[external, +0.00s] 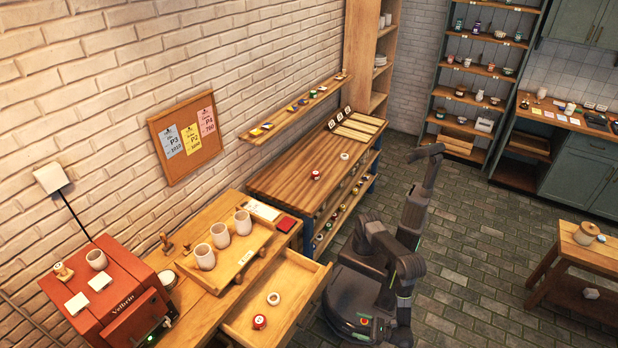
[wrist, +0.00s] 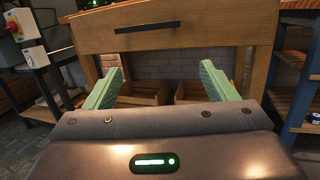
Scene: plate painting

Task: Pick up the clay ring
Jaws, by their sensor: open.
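A pale ring (external: 273,298) lies flat in the open wooden drawer (external: 301,295), beside a red-and-white round item (external: 260,321). No ring shows in the wrist view.
Several cups (external: 221,236) stand on a wooden tray above the drawer. A red machine (external: 110,298) is at the left. Open bins (wrist: 143,94) show low beyond the fingers. A small table (external: 580,262) stands at the right, with clear stone floor between.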

